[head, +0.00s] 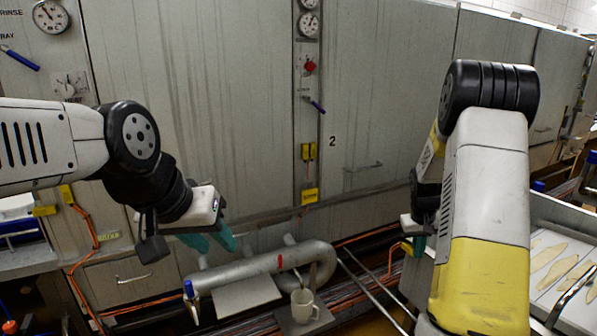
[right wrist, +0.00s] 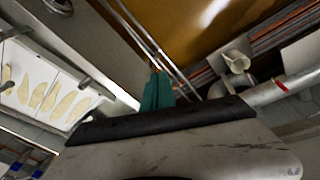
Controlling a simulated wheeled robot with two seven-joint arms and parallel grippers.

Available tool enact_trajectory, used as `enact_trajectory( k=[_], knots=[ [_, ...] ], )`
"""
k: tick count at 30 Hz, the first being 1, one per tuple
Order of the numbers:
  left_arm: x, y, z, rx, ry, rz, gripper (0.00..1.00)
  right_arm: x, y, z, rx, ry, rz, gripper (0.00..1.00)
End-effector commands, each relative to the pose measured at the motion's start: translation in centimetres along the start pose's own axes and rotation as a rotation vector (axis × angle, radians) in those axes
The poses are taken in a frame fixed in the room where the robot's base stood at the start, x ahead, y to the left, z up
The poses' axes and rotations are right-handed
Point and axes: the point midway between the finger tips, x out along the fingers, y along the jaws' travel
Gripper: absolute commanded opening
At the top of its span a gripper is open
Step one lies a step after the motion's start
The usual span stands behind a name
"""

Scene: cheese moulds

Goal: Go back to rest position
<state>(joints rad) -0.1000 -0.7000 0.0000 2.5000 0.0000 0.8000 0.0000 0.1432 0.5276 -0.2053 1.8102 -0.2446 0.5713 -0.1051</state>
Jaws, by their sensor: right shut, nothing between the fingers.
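My left gripper (head: 220,243) is in the left-centre of the head view, in front of the grey cabinets. Its two teal fingers point down and to the right, with a gap between them and nothing held. My right gripper (head: 418,246) is mostly hidden behind my right arm in the head view, with only a bit of teal finger showing. In the right wrist view its teal fingers (right wrist: 157,92) are together and empty, above the floor. Both grippers hang clear of any object.
A pipe (head: 260,268) and a white jug (head: 303,305) are low in front. A tray (head: 548,225) with several pale flat pieces stands at the right. Metal rails (head: 373,290) and orange cables (head: 85,255) run near the floor. Tall grey cabinets (head: 390,60) fill the back.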

Motion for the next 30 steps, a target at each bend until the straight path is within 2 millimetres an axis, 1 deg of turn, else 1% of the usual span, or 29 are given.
enact_trajectory(
  k=[1, 2, 3, 5, 6, 8, 9, 11, 12, 14, 15, 17, 18, 20, 21, 25, 27, 30],
  knots=[
    [0.0, 0.0, 0.0, 0.0, 0.0, 0.0, 0.36, -3.3, -1.0, 0.2, 0.009, 0.033, -0.02, 0.0],
    [0.0, 0.0, 0.0, 0.0, 0.0, 0.0, 0.36, -4.9, -1.6, 0.5, 0.013, 0.048, -0.031, 0.0],
    [0.0, 0.0, 0.0, 0.0, 0.0, 0.0, 0.36, -7.1, -2.4, 1.0, 0.018, 0.067, -0.047, 0.0],
    [0.0, 0.0, 0.0, 0.0, 0.0, 0.0, 0.36, -10.2, -3.7, 1.9, 0.025, 0.095, -0.072, 0.0],
    [0.0, 0.0, 0.0, 0.0, 0.0, 0.0, 0.36, -12.1, -4.5, 2.7, 0.026, 0.114, -0.088, 0.0],
    [0.0, 0.0, 0.0, 0.0, 0.0, 0.0, 0.36, -15.0, -5.7, 4.0, 0.029, 0.141, -0.112, 0.0],
    [0.0, 0.0, 0.0, 0.0, 0.0, 0.0, 0.36, -16.8, -6.5, 4.9, 0.029, 0.16, -0.128, 0.0],
    [0.0, 0.0, 0.0, 0.0, 0.0, 0.0, 0.36, -19.2, -7.8, 6.6, 0.029, 0.186, -0.152, 0.0],
    [0.0, 0.0, 0.0, 0.0, 0.0, 0.0, 0.36, -20.8, -8.6, 7.8, 0.028, 0.204, -0.168, 0.0],
    [0.0, 0.0, 0.0, 0.0, 0.0, 0.0, 0.36, -22.9, -9.8, 9.6, 0.023, 0.23, -0.19, 0.0],
    [0.0, 0.0, 0.0, 0.0, 0.0, 0.0, 0.36, -24.2, -10.5, 10.9, 0.021, 0.247, -0.205, 0.0],
    [0.0, 0.0, 0.0, 0.0, 0.0, 0.0, 0.36, -25.9, -11.6, 13.1, 0.014, 0.272, -0.226, 0.0],
    [0.0, 0.0, 0.0, 0.0, 0.0, 0.0, 0.36, -26.9, -12.3, 14.5, 0.01, 0.288, -0.241, 0.0],
    [0.0, 0.0, 0.0, 0.0, 0.0, 0.0, 0.36, -28.1, -13.3, 16.7, 0.005, 0.312, -0.26, 0.0],
    [0.0, 0.0, 0.0, 0.0, 0.0, 0.0, 0.36, -28.8, -13.9, 18.1, -0.001, 0.327, -0.272, 0.0],
    [0.0, 0.0, 0.0, 0.0, 0.0, 0.0, 0.36, -30.1, -15.4, 22.0, -0.015, 0.365, -0.303, 0.0],
    [0.0, 0.0, 0.0, 0.0, 0.0, 0.0, 0.36, -30.4, -16.0, 23.5, -0.019, 0.38, -0.315, 0.0],
    [0.0, 0.0, 0.0, 0.0, 0.0, 0.0, 0.36, -30.6, -16.5, 24.8, -0.024, 0.392, -0.325, 0.0]
  ],
)
